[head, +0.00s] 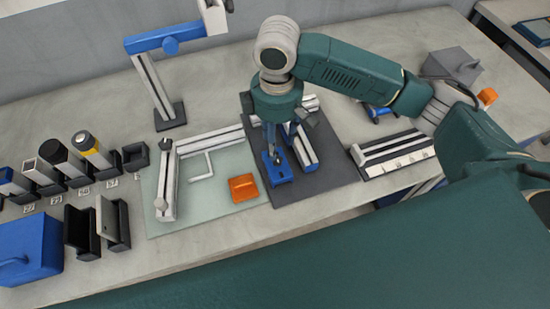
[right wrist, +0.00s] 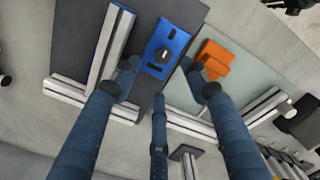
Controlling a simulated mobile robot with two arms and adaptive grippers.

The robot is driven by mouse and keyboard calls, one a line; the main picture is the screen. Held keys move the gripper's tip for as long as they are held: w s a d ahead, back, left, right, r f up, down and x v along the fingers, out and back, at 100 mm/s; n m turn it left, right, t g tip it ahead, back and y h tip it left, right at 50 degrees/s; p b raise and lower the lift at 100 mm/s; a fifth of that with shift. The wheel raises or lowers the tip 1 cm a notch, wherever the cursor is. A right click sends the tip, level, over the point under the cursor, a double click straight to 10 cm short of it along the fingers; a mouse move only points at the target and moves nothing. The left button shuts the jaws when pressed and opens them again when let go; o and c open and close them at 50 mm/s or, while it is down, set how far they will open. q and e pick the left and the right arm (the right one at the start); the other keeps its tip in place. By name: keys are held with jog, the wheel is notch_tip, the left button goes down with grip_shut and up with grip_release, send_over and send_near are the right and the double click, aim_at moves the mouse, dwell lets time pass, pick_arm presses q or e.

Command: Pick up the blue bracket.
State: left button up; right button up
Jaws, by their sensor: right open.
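The blue bracket (head: 280,176) lies on the dark grey mat (head: 335,172), beside a silver rail (head: 303,150). It is a flat blue plate with a dark knob and a slot in the right wrist view (right wrist: 170,42). My right gripper (head: 284,142) points down over the bracket and hides part of it. Its three dark blue fingers are apart and hold nothing in the right wrist view (right wrist: 160,82). The bracket lies just ahead of the fingertips, between the two outer ones. I cannot tell whether any finger touches it. My left gripper is not in view.
An orange block (head: 243,187) lies close by on the pale green mat (head: 224,219), with silver rails behind. A blue-armed stand (head: 157,90) rises behind left. Holders (head: 68,164) and a blue box (head: 27,248) line the left. A slotted rail block (head: 395,155) lies right.

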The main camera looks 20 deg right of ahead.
aim_at(278, 159)
jog(key=shift+s+f, duration=0.15)
jog(key=shift+f, duration=0.45)
jog(key=shift+s+f, duration=0.15)
jog(key=shift+f, duration=0.4)
jog(key=f+p, duration=0.1)
jog(key=f, duration=0.1)
jog(key=f+p, duration=0.1)
jog(key=f, duration=0.1)
jog(key=shift+s+f, duration=0.2)
jog(key=shift+f, duration=0.4)
jog(key=shift+c, duration=0.6)
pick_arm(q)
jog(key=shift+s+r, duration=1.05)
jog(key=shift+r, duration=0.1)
pick_arm(e)
grip_shut()
